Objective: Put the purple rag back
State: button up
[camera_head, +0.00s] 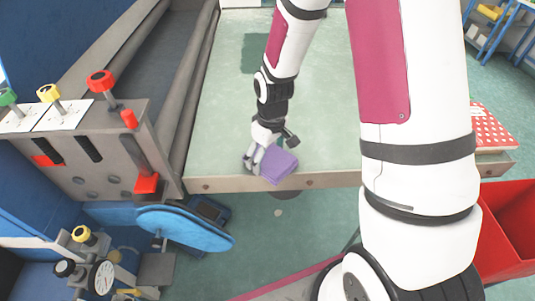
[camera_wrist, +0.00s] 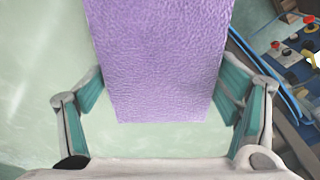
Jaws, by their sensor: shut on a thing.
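The purple rag (camera_head: 278,166) is a flat, folded block at the front edge of the pale green table (camera_head: 225,130). My gripper (camera_head: 258,161) is shut on the rag, with its fingers at the rag's left side in the head view. In the wrist view the rag (camera_wrist: 158,60) fills the upper middle between the two teal-padded fingers, over pale green surface. I cannot tell whether the rag touches the table. No separate place for the rag can be made out.
A grey machine panel (camera_head: 85,150) with red, yellow and green knobs stands left of the table. A blue disc (camera_head: 185,228) is below the front edge. A red polka-dot cloth (camera_head: 495,127) lies at right, above a red bin (camera_head: 512,230). The table's left part is clear.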

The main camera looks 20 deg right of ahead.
aim_at(270, 156)
jog(key=shift+f, duration=0.15)
jog(key=o, duration=1.5)
notch_tip(270, 156, up, 12)
jog(key=s+r+m+t, duration=0.1)
jog(key=s+r, duration=0.5)
jog(key=s+r+m+t, duration=0.2)
jog(key=s+r, duration=0.4)
jog(key=s+r+m+t+b, duration=0.1)
jog(key=s+r+m, duration=0.1)
jog(key=s+r, duration=0.4)
jog(key=shift+s+d+r+t, duration=0.25)
jog(key=shift+s+d+t, duration=0.05)
jog(key=shift+s+t, duration=0.1)
jog(key=shift+w, duration=0.1)
